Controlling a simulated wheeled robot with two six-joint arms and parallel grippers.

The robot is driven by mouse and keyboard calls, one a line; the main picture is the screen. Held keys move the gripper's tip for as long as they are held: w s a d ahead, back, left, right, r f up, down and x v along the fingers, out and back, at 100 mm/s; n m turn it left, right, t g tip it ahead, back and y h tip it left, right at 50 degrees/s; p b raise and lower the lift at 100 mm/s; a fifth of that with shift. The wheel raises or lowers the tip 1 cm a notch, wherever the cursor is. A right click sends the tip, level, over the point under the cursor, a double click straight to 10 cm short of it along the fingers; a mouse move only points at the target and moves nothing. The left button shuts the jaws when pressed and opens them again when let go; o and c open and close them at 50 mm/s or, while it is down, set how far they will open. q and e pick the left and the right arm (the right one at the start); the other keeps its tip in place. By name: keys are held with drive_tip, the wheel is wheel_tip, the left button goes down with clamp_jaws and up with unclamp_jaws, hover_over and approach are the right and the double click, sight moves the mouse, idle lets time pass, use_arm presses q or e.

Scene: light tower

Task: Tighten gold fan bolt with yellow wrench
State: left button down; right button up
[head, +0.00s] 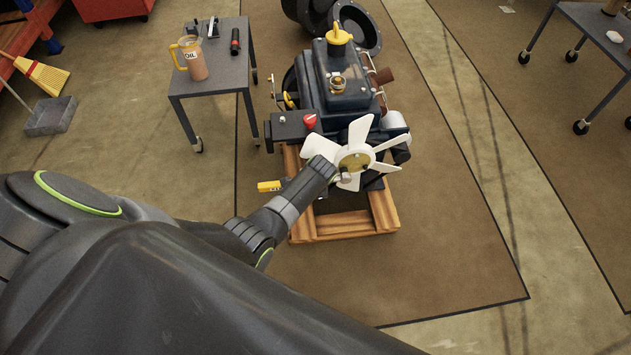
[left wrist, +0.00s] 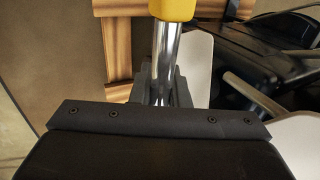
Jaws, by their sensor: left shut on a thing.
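The engine (head: 345,85) stands on a wooden stand, with a white fan (head: 356,134) at its front. The fan's gold hub (head: 352,160) shows; I cannot make out the gold bolt itself. My left gripper (head: 330,170) is at the fan, just left of the hub. In the left wrist view, my left gripper (left wrist: 160,95) is shut on the chrome shaft (left wrist: 166,48) of the yellow wrench. The wrench's yellow handle (head: 268,186) sticks out left of my wrist and also shows in the left wrist view (left wrist: 173,8). The wrench's working end is hidden. My right gripper is not in view.
The wooden stand (head: 330,228) is under the engine. A grey cart (head: 215,75) at back left holds an oil jug (head: 191,58) and small tools. A red cap (head: 310,121) is left of the fan. Floor right of the engine is clear.

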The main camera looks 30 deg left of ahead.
use_arm(q)
drive_tip(key=shift+w, duration=0.1)
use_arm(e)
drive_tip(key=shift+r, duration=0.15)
